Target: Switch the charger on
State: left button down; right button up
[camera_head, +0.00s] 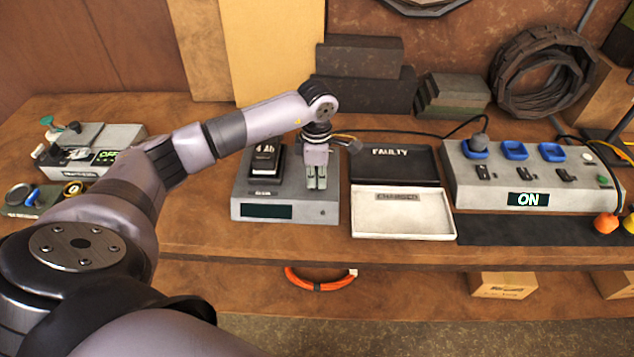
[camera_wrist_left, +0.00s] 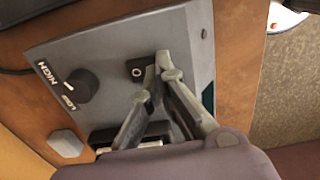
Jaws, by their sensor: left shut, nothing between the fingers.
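The charger (camera_head: 285,211) is a grey box on the workbench with a dark, blank display (camera_head: 266,211) on its front. A black battery marked "4 Ah" (camera_head: 265,157) stands on its left part. My left gripper (camera_head: 316,187) is over the charger's right part, pointing down, shut and empty. In the left wrist view its fingertips (camera_wrist_left: 166,68) are right beside a small black switch marked "O" (camera_wrist_left: 138,69); I cannot tell whether they touch. A black knob (camera_wrist_left: 82,84) with LOW and HIGH marks sits on the charger too. My right gripper is not in view.
A black "FAULTY" tray (camera_head: 394,180) and a white "CHARGED" tray (camera_head: 403,222) lie right of the charger. Further right is a grey power strip (camera_head: 480,196) reading ON, with a plug in its left socket. A device reading OFF (camera_head: 92,150) stands at the left.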

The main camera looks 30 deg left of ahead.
aim_at(317, 186)
pick_arm(q)
jog(key=shift+f, duration=0.35)
jog(key=shift+r, duration=0.15)
jog(key=shift+r+p, duration=1.8)
jog(key=shift+r, duration=1.6)
